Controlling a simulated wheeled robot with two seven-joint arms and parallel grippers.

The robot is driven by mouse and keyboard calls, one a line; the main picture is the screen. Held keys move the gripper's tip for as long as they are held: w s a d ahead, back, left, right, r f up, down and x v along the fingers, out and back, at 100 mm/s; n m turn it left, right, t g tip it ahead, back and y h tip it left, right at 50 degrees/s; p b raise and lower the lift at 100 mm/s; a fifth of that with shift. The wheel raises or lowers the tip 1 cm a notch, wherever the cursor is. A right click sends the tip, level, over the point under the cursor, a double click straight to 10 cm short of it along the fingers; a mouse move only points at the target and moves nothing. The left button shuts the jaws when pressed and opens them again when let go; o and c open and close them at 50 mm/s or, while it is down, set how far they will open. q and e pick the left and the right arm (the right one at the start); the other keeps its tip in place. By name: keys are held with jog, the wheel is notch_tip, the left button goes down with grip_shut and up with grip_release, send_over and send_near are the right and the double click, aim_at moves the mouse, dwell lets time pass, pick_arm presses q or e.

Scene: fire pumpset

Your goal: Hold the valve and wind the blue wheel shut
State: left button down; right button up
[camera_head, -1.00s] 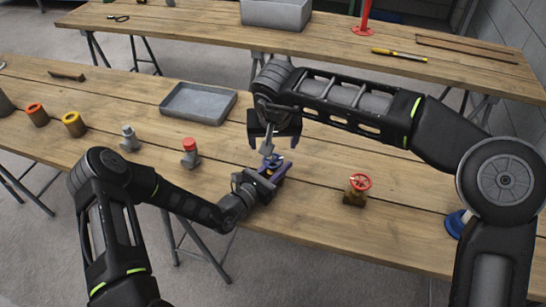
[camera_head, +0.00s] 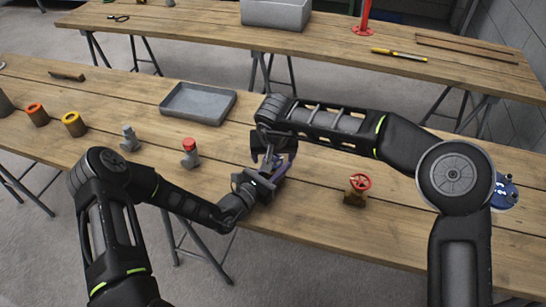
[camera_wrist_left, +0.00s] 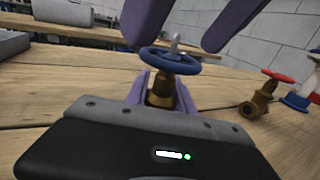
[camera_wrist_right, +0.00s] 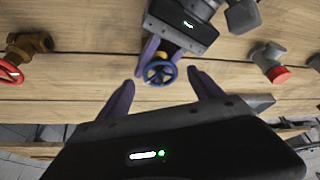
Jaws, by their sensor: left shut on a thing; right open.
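The valve, a brass body (camera_wrist_left: 160,93) with a blue wheel (camera_wrist_left: 170,61) on top, stands upright over the front table. My left gripper (camera_head: 262,186) is shut on the brass body, its purple fingers on either side below the wheel. In the right wrist view the blue wheel (camera_wrist_right: 161,74) faces the camera. My right gripper (camera_wrist_right: 160,79) is open above it, its two purple fingers spread left and right of the wheel and apart from it. In the head view my right gripper (camera_head: 275,152) and my left gripper largely hide the valve.
A red-wheeled brass valve (camera_head: 357,189) stands to the right. A red-capped grey fitting (camera_head: 190,153), a grey fitting (camera_head: 130,138) and a grey tray (camera_head: 198,103) lie left. A blue part (camera_head: 506,192) shows behind my right arm. Table (camera_head: 310,205) around the valve is clear.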

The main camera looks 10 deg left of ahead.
jog(key=shift+x, duration=0.75)
jog(key=shift+c, duration=0.4)
jog(key=c, duration=1.3)
